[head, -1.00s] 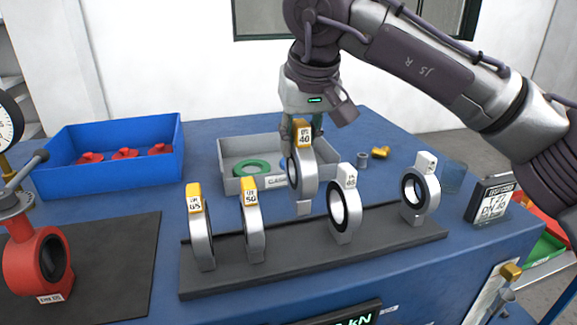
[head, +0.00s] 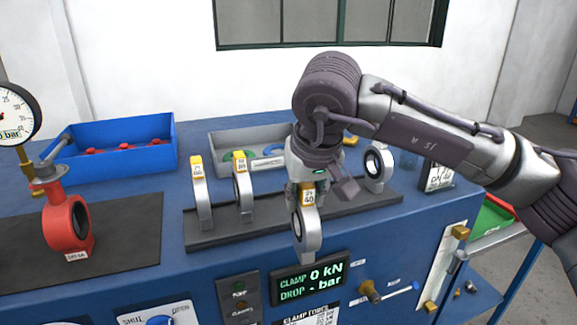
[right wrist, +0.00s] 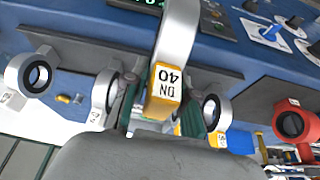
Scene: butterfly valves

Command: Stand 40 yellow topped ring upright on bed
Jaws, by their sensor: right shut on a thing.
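The yellow-topped ring marked 40 (head: 307,238) is a grey metal ring, upright and hanging from my right gripper (head: 308,188). The gripper is shut on its yellow top, which reads DN 40 in the right wrist view (right wrist: 165,90). The ring hangs in front of the dark rack (head: 215,240), over the bench's front edge and control panel, apart from any surface as far as I can tell. I cannot tell for sure which surface is the bed; a dark mat (head: 110,250) lies at left with a red valve (head: 66,222). My left gripper is out of view.
Yellow-topped rings 65 (head: 201,200) and 50 (head: 243,192) stand on the rack at left, a white-topped ring (head: 376,166) at right. Another white-topped ring (right wrist: 103,97) shows in the wrist view. A blue bin (head: 120,165) and grey tray (head: 222,140) stand behind.

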